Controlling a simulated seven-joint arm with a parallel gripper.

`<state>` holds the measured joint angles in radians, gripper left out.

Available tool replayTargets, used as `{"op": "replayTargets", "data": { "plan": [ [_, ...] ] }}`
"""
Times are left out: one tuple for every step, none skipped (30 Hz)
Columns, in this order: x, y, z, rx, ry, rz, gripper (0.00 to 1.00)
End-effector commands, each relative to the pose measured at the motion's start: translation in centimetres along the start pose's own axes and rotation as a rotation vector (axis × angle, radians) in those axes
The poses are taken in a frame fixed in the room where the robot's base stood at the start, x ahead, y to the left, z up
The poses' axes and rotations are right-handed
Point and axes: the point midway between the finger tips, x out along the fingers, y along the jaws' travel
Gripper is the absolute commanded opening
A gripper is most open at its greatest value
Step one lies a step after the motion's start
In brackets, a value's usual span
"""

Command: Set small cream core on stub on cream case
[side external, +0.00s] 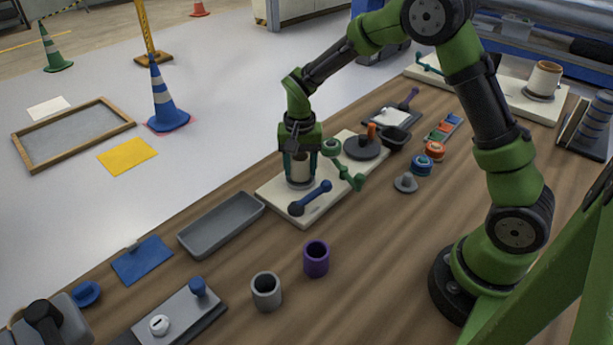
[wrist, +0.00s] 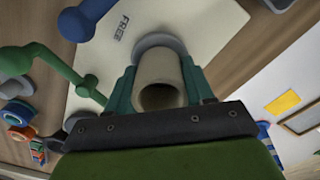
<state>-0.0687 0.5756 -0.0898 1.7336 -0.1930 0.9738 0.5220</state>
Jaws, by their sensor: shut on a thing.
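The small cream core (side external: 299,170) is a short hollow cylinder, upright between the fingers of my gripper (side external: 300,165). In the wrist view the core (wrist: 160,82) fills the gap between the green fingers (wrist: 160,88), its open near end facing the camera. The cream case (side external: 272,194) is a flat pale slab on the bench, marked "FREE" in the wrist view. The core is over a round grey base (wrist: 158,41) on the case. The stub is hidden by the core; I cannot tell whether the core rests fully on the base.
A blue lever (side external: 312,196), a green crank (side external: 345,170) and a dark disc with an orange knob (side external: 362,146) are close by. A grey tray (side external: 221,224), grey cup (side external: 266,291) and purple cup (side external: 316,259) stand nearer. A larger cream core (side external: 544,80) stands at back right.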

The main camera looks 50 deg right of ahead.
Motion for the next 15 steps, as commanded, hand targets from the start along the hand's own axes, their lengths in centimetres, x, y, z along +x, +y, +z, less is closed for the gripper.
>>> {"op": "replayTargets", "data": {
  "plan": [
    [0.02, 0.0, 0.01, 0.0, 0.0, 0.0, 0.22],
    [0.02, 0.0, 0.01, 0.0, 0.0, 0.0, 0.22],
    [0.02, 0.0, 0.01, 0.0, 0.0, 0.0, 0.22],
    [0.02, 0.0, 0.01, 0.0, 0.0, 0.0, 0.22],
    [0.02, 0.0, 0.01, 0.0, 0.0, 0.0, 0.22],
    [0.01, 0.0, 0.01, 0.0, 0.0, 0.0, 0.22],
    [0.01, 0.0, 0.01, 0.0, 0.0, 0.0, 0.57],
    [0.01, 0.0, 0.01, 0.0, 0.0, 0.0, 0.61],
    [0.01, 0.0, 0.01, 0.0, 0.0, 0.0, 0.67],
    [0.01, 0.0, 0.01, 0.0, 0.0, 0.0, 0.72],
    [0.01, 0.0, 0.01, 0.0, 0.0, 0.0, 0.77],
    [0.01, 0.0, 0.01, 0.0, 0.0, 0.0, 0.82],
    [0.01, 0.0, 0.01, 0.0, 0.0, 0.0, 0.82],
    [0.0, 0.0, 0.01, 0.0, 0.0, 0.0, 0.82],
    [0.0, 0.01, 0.01, 0.001, 0.0, 0.0, 0.82]
  ]
}}
